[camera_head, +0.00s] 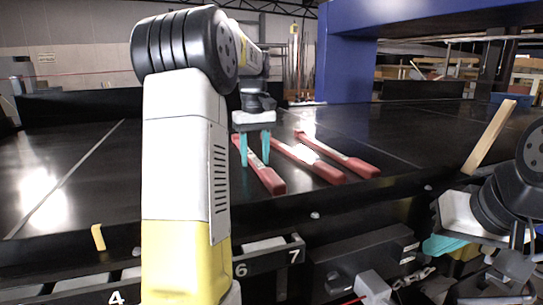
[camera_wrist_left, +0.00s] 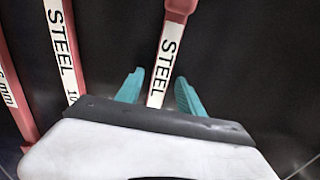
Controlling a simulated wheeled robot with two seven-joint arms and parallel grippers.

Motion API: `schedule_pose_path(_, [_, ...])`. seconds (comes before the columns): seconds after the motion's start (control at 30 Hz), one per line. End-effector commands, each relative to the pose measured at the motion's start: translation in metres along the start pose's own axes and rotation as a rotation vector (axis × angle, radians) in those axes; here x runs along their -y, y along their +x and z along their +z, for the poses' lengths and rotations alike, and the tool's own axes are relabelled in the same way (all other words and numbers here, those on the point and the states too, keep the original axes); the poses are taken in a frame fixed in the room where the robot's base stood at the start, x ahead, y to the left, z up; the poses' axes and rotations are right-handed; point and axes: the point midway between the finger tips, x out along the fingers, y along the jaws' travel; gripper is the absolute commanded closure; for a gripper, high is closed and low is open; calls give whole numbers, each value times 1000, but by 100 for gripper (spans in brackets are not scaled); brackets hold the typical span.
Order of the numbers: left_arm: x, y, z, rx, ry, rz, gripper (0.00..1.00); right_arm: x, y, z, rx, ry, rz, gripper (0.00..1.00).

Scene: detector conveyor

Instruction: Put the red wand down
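Three red wands lie side by side on the black conveyor in the head view: a left one (camera_head: 268,178), a middle one (camera_head: 322,170) and a right one (camera_head: 360,166). My left gripper (camera_head: 253,150) points down at the left wand. Its teal fingers are apart. In the left wrist view one wand with a white STEEL label (camera_wrist_left: 166,50) runs between the fingertips (camera_wrist_left: 158,92), with gaps on both sides. My right gripper (camera_head: 440,245) is at the lower right, partly out of view; its finger gap is hidden.
A tan stick (camera_head: 490,137) slants above my right wrist; whether it touches is unclear. A blue frame (camera_head: 345,65) stands over the belt behind. Numbered slots (camera_head: 268,262) and a dark box (camera_head: 360,262) lie below the front edge. The belt's left side is clear.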

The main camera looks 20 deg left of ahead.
Motion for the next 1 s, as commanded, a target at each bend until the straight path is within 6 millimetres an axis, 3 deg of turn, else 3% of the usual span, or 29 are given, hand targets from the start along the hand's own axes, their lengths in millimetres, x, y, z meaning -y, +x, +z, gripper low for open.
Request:
schedule_pose_path(0.27, [0,-6,0,-2,0,1,55,0,0,0,0,0,0,100])
schedule_pose_path(0.37, [-1,-19,-1,-3,0,2,55,0,0,0,0,0,0,100])
schedule_pose_path(0.73, [-1,-97,-1,-3,1,2,55,0,0,0,0,0,0,100])
schedule_pose_path(1.0, [0,-122,0,0,1,1,55,0,0,0,0,0,0,100])
